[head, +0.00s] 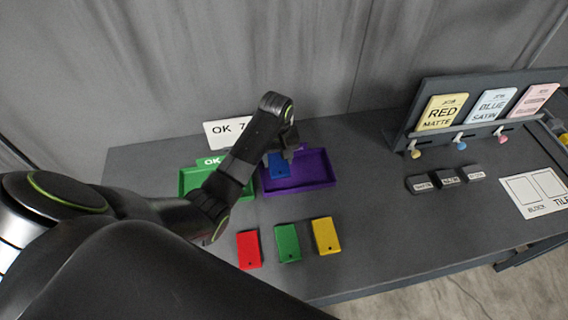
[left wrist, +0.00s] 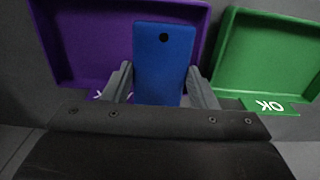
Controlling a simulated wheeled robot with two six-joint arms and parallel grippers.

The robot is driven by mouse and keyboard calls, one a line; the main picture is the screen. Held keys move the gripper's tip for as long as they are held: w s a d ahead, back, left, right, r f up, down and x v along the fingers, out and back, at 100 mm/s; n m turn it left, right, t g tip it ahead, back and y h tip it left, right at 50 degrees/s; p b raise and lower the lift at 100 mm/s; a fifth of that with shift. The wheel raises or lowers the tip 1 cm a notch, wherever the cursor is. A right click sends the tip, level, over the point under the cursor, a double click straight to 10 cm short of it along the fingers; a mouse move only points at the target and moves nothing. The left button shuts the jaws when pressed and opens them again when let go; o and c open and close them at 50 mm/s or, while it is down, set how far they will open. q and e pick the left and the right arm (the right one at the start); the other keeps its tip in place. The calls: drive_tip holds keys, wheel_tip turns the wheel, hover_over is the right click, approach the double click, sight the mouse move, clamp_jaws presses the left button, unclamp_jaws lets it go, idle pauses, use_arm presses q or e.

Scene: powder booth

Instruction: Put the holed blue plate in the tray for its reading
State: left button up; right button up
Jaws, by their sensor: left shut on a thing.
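The holed blue plate (left wrist: 161,66) is between the fingers of my left gripper (left wrist: 163,88), which is shut on it. Its hole is at the end away from the gripper. In the head view the blue plate (head: 280,167) shows over the left part of the purple tray (head: 316,181); I cannot tell if it touches the floor. My left gripper (head: 288,153) partly hides it. The green tray (head: 187,181), labelled OK, stands left of the purple one, partly behind my arm. The purple tray's label is mostly hidden. A sign (head: 222,132) behind reads "OK 7", its right part covered.
Red (head: 249,249), green (head: 288,243) and yellow (head: 326,236) holed plates lie in front of the trays. A rack (head: 455,134) with colour cards stands at right. Dark labelled blocks (head: 447,179) and a white sheet (head: 535,193) lie before it. The table between is clear.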

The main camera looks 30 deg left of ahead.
sight(279, 167)
use_arm(q)
drive_tip(key=shift+f, duration=0.75)
drive_tip(key=f, duration=0.2)
drive_tip(key=f+p, duration=0.1)
drive_tip(key=f, duration=0.1)
drive_tip(key=shift+w, duration=0.2)
drive_tip(key=shift+f, duration=0.2)
drive_tip(key=o, duration=1.2)
drive_tip(key=shift+s, duration=0.1)
use_arm(e)
drive_tip(key=shift+w+r, duration=0.55)
